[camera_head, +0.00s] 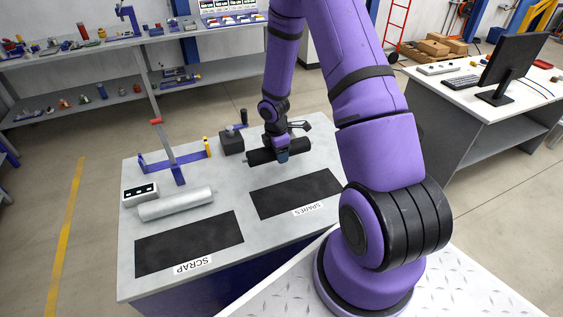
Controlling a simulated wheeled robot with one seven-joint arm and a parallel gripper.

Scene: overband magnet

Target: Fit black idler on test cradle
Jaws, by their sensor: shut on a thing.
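The black idler (263,157) is a short dark roller at the back right of the grey bench. My gripper (282,155) is shut on it near its middle, and my wrist partly hides it. I cannot tell whether the idler touches the bench or hangs just above it. A blue frame that looks like the test cradle (178,158) stands to the left. It has upright end brackets, a yellow-marked right post and a raised lever with a red grip. No roller lies in it.
A silver roller (176,203) lies in front of the cradle, beside a small control box (139,192). Black SCRAP (188,244) and SPARES (296,193) mats lie empty at the front. A dark clamp-like block (231,142) stands between cradle and idler.

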